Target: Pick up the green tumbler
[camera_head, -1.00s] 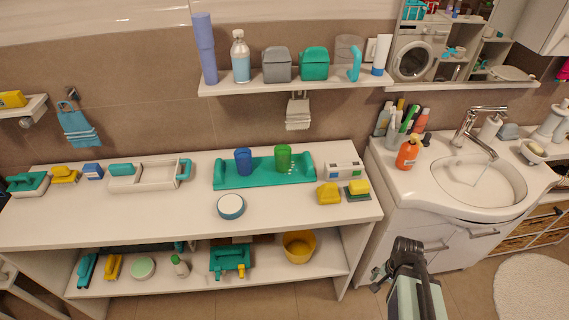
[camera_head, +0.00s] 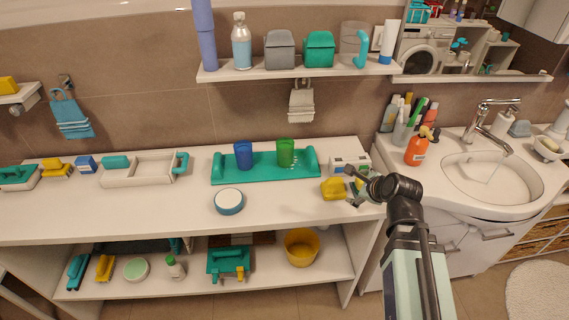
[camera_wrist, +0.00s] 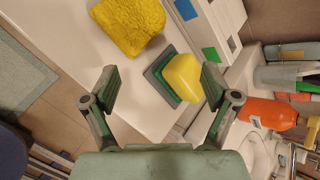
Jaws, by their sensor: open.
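The green tumbler (camera_head: 285,153) stands upright on a teal tray (camera_head: 228,177) on the white counter, with a blue tumbler (camera_head: 243,154) to its left. My gripper (camera_head: 356,184) is over the right end of the counter, to the right of the tumbler and apart from it. In the wrist view my gripper (camera_wrist: 157,90) is open, with nothing between its fingers. The counter's right end, a yellow sponge and a yellow block lie below it. The green tumbler does not show in the wrist view.
A yellow sponge (camera_head: 333,189) lies right of the tray; a yellow block (camera_wrist: 184,77) sits on a dark green pad. A white box (camera_head: 350,164) stands behind. A round tin (camera_head: 229,201) is in front of the tray. A shelf (camera_head: 300,70) hangs above. An orange bottle (camera_head: 417,148) stands by the sink.

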